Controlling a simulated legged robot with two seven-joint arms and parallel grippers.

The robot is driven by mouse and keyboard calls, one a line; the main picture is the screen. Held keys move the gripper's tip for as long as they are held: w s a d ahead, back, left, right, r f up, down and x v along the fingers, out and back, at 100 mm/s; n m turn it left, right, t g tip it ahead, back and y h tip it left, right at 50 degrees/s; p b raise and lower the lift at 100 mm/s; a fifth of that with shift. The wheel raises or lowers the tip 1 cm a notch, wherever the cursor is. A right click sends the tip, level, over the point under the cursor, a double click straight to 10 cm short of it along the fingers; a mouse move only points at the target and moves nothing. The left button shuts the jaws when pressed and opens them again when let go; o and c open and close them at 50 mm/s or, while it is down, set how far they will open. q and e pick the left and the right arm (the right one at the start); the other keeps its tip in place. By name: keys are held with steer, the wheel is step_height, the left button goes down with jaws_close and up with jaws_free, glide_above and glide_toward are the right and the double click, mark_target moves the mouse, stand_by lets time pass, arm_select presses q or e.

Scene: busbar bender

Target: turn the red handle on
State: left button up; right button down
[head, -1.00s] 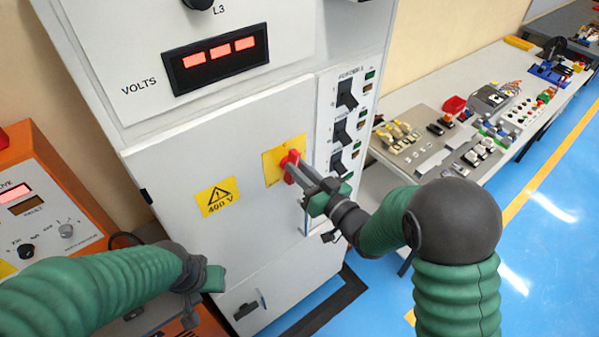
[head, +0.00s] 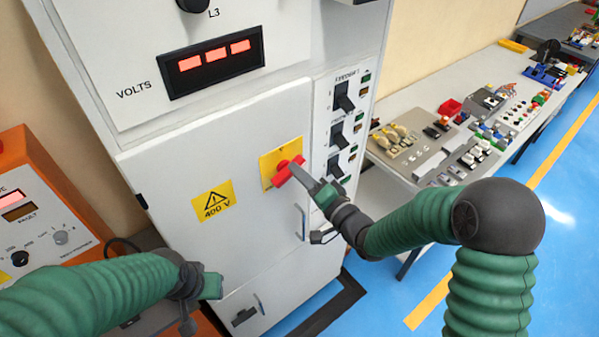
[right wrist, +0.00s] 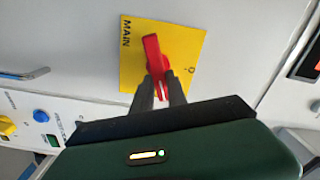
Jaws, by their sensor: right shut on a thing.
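The red handle (head: 283,172) sits on a yellow plate (head: 267,165) on the white cabinet's door. In the right wrist view the red handle (right wrist: 153,55) stands out from the yellow plate (right wrist: 130,70), which reads MAIN. My right gripper (head: 294,168) is at the handle, its fingers closed on the handle's near end; the fingertips (right wrist: 160,84) also show in the right wrist view. My left gripper (head: 212,282) is low in front of the cabinet door, away from the handle; its fingers are not clear.
The white cabinet (head: 180,240) has a red-lit VOLTS display (head: 212,60) and black switches (head: 343,97) right of the door. An orange unit (head: 40,170) stands at the left. A bench (head: 400,120) with small parts is at the right.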

steer(key=shift+w+d+m+p, duration=0.15)
steer(key=shift+m+p, duration=0.5)
steer(key=shift+m, duration=1.65)
steer(key=c, duration=1.6)
jaws_free()
steer(key=shift+o, duration=1)
steer(key=shift+w+f, duration=0.1)
steer(key=shift+f, duration=0.05)
steer(key=shift+o, duration=0.4)
steer(key=shift+w+f, duration=0.15)
steer(key=shift+f, duration=0.05)
steer(key=p+v, duration=0.4)
steer(key=v, duration=1.2)
steer(key=shift+s+d+p, duration=0.2)
steer(key=shift+s+p, duration=0.1)
steer(key=shift+s, duration=0.05)
